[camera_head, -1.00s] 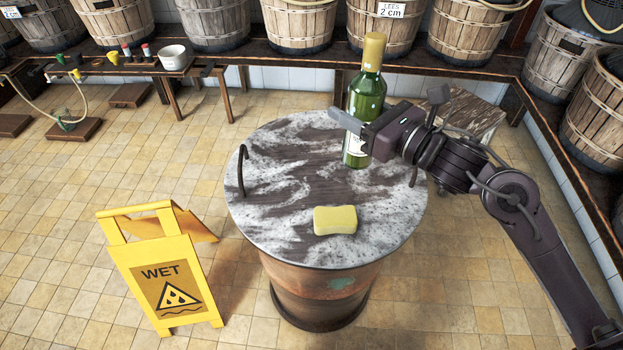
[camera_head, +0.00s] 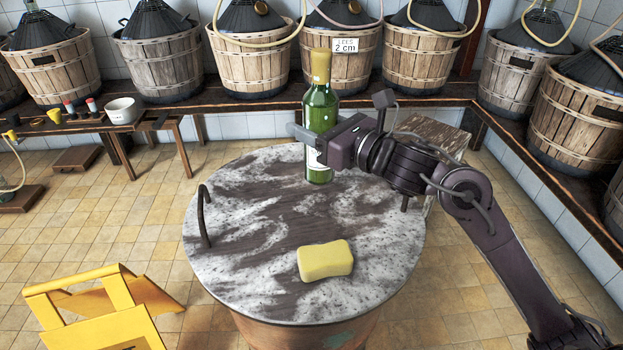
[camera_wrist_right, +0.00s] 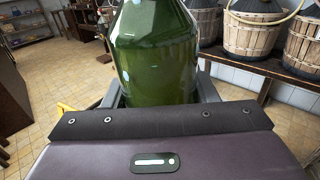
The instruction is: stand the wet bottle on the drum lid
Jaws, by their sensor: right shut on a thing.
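The green bottle (camera_head: 319,108) has a gold-capped neck and a pale label, and it stands upright in my right gripper (camera_head: 310,137). The gripper is shut around its body from the right. In the right wrist view the green glass (camera_wrist_right: 157,55) fills the space between the fingers. The drum lid (camera_head: 250,255) is round, mottled grey-white and brown. The bottle's base shows against the far part of the lid; I cannot tell whether it touches. My left gripper is out of view.
A yellow sponge (camera_head: 325,261) lies on the lid's front right. A dark curved handle (camera_head: 203,215) rises at its left edge. A yellow floor sign (camera_head: 110,325) stands at front left. Demijohn baskets (camera_head: 248,62) line the back bench. The lid's middle and left are bare.

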